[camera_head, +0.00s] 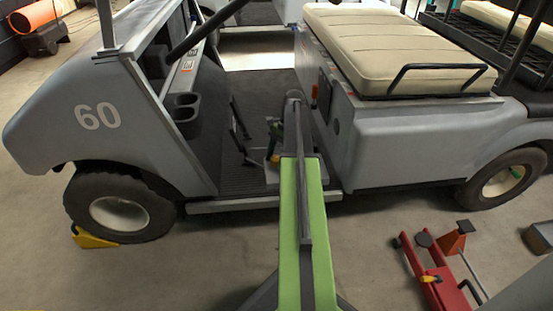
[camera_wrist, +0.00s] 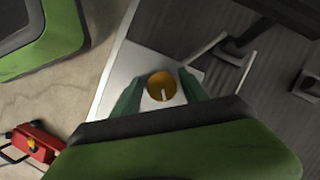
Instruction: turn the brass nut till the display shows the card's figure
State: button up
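The brass nut (camera_wrist: 160,86) is a round, gold-coloured piece with a pale line on its face, on a light plate (camera_wrist: 115,90). In the wrist view my gripper (camera_wrist: 161,82) has its dark green fingers on either side of the nut. The fingers look open, with a narrow gap between each one and the nut. In the head view my gripper (camera_head: 273,150) is low in the cart's footwell, partly hidden by my arm. I see no readable display and no card figure in either view.
The grey cart (camera_head: 160,130), marked 60, stands around the work spot, with a beige seat (camera_head: 390,45) to the right. Pedals (camera_wrist: 235,50) are close to my gripper. A red jack (camera_head: 425,275) is on the floor at right; a yellow chock (camera_head: 90,239) is by the front wheel.

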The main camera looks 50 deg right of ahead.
jog(key=shift+o, duration=0.3)
jog(key=shift+d+r, duration=0.1)
jog(key=shift+r, duration=0.1)
jog(key=p+v, duration=1.6)
jog(key=v, duration=0.1)
jog(key=shift+w, duration=0.15)
